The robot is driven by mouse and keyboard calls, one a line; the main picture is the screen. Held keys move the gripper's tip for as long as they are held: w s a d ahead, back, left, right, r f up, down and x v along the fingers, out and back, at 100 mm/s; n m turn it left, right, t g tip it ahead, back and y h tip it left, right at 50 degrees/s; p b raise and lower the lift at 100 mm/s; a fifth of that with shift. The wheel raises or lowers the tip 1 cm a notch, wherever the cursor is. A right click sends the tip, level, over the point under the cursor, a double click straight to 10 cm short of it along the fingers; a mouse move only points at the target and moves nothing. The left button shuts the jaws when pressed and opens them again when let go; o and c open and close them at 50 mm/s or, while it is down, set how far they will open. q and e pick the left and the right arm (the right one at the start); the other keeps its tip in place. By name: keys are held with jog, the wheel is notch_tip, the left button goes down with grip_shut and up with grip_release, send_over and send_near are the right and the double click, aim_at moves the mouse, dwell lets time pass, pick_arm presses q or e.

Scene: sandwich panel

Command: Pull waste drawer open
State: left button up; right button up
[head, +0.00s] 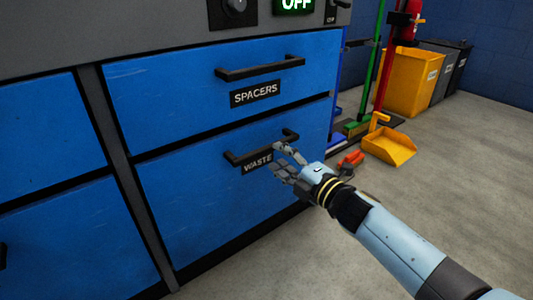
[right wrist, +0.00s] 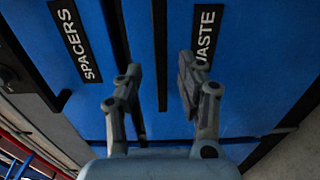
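The waste drawer (head: 220,200) is the lower blue drawer and looks shut, its front in line with the drawer above. Its black bar handle (head: 245,156) sits above the WASTE label (head: 257,163). My right gripper (head: 280,160) is open in front of the handle's right part and hides some of the label. In the right wrist view, the open fingers (right wrist: 157,80) are on either side of the dark handle bar (right wrist: 161,50). I see no finger closed on it; contact cannot be told. The WASTE label (right wrist: 207,35) is partly behind one finger. My left gripper is not in view.
The spacers drawer (head: 180,90) with its handle (head: 260,68) is directly above, also shut. More blue drawers (head: 45,130) are on the left. Right of the cabinet stand a yellow dustpan (head: 388,147), cleaning tools and a yellow bin (head: 410,82). The floor in front is open.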

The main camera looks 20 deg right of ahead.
aim_at(270, 151)
jog(key=b+x, duration=0.1)
jog(key=x, duration=0.3)
jog(key=shift+w+f, duration=0.15)
jog(key=shift+w+a, duration=0.2)
jog(key=shift+w, duration=0.3)
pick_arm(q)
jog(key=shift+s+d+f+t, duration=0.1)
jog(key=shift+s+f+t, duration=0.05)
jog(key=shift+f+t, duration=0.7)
pick_arm(e)
grip_shut()
